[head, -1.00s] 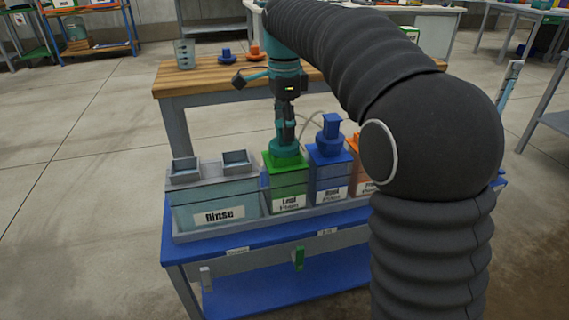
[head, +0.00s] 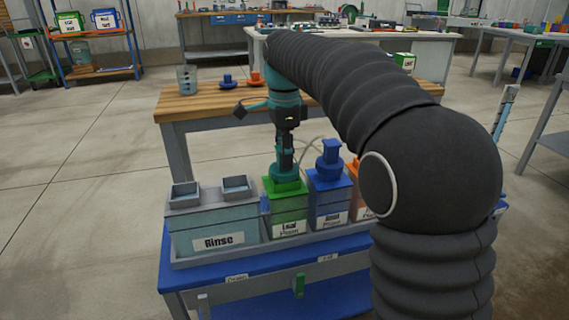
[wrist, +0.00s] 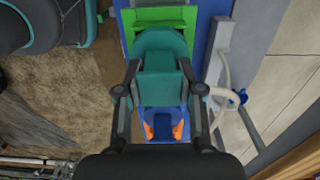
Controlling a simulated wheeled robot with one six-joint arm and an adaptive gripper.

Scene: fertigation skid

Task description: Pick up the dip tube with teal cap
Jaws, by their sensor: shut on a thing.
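The teal cap (head: 284,174) of the dip tube sits on top of the green container (head: 289,214), which has a white label. The tube below the cap is hidden. My gripper (head: 285,160) points straight down and is shut on the teal cap. In the wrist view the stepped teal cap (wrist: 162,62) lies between the two fingers of my gripper (wrist: 161,92), with the green container top (wrist: 160,16) behind it. I cannot tell whether the cap is raised off the container.
A blue container (head: 329,198) with a blue cap stands close on the right, with an orange one partly hidden beyond. The Rinse tank (head: 213,220) stands on the left. A wooden bench (head: 215,100) is behind, holding a clear beaker (head: 187,79) and small coloured parts.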

